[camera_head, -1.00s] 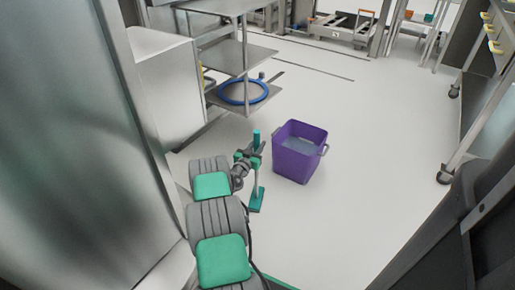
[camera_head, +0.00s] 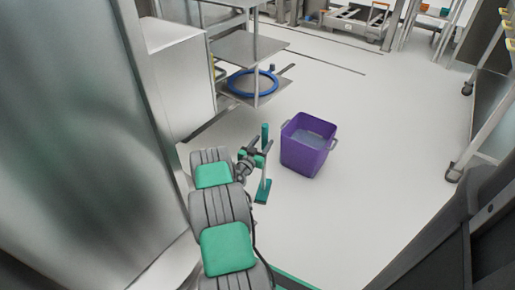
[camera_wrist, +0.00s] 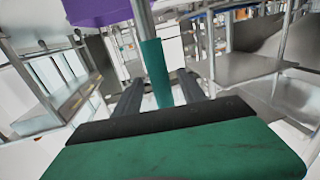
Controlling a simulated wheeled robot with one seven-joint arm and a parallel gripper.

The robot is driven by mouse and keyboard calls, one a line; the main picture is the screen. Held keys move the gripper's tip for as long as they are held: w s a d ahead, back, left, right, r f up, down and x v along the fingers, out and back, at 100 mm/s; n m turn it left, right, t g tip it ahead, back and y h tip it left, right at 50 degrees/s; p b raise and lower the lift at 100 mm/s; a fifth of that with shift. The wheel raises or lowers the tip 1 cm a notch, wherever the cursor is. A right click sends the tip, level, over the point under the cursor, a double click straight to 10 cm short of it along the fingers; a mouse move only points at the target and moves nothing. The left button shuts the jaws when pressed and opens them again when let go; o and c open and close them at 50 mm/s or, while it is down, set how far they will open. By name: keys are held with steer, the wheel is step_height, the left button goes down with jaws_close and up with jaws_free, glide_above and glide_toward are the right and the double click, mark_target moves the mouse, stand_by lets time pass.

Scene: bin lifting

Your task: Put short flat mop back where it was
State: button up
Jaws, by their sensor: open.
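The short flat mop has a green handle grip (camera_head: 265,134), a thin shaft and a flat green head (camera_head: 263,191). In the head view it stands near upright, its head seemingly on the floor, left of the purple bin. My gripper (camera_head: 259,160) is at its upper part. In the wrist view the green grip (camera_wrist: 156,73) with its metal shaft lies between the two dark fingers of my gripper (camera_wrist: 160,95). The fingers are open, one on each side; whether either touches the grip I cannot tell.
The purple bin (camera_head: 297,155) stands on the floor close right of the mop. A metal shelf unit (camera_head: 245,50) with a blue hose coil (camera_head: 250,84) is behind. A metal cabinet (camera_head: 178,80) is left, a wheeled cart (camera_head: 490,125) right. Floor right of the bin is clear.

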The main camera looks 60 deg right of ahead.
steer(key=a+p, duration=0.1)
steer(key=a, duration=0.7)
steer(key=shift+p, duration=0.3)
